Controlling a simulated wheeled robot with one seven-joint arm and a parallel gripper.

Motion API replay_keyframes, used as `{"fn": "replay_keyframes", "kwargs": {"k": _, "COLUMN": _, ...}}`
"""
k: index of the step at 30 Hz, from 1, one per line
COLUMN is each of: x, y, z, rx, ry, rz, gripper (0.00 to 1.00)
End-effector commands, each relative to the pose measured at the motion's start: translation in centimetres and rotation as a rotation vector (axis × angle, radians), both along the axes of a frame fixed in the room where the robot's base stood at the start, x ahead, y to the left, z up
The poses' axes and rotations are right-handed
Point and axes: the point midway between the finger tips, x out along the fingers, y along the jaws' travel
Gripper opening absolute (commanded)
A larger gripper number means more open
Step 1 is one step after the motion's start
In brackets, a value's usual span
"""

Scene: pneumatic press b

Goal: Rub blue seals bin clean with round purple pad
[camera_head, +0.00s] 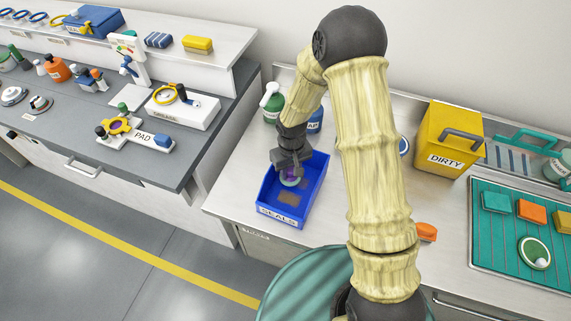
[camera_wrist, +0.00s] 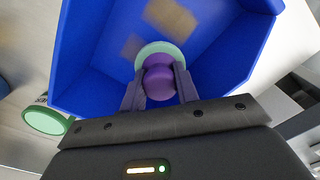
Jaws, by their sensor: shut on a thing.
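The blue seals bin (camera_head: 313,191) stands on the steel counter with its "SEALS" label facing front; its wall also shows in the wrist view (camera_wrist: 85,75). Brownish smudges (camera_head: 289,198) mark its floor, and two show in the wrist view (camera_wrist: 170,16). My gripper (camera_head: 290,172) reaches down into the bin. In the wrist view my gripper (camera_wrist: 160,85) is shut on the purple knob of the round pad (camera_wrist: 159,75), which has a pale green rim. The pad is at or close to the bin floor; I cannot tell whether it touches.
A green bottle (camera_head: 271,103) and a blue labelled container (camera_head: 315,121) stand behind the bin. A yellow "DIRTY" box (camera_head: 447,140) stands to the right. A teal tray (camera_head: 500,243) holds several pads. An orange item (camera_head: 427,232) lies near the counter's front.

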Motion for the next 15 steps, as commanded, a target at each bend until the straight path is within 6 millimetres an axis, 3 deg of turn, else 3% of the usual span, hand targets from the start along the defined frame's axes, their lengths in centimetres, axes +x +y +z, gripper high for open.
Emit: {"fn": "replay_keyframes", "kwargs": {"k": 15, "x": 0.1, "y": -0.1, "z": 4.8, "rx": 0.000, "ry": -0.001, "rz": -0.002, "gripper": 0.06}}
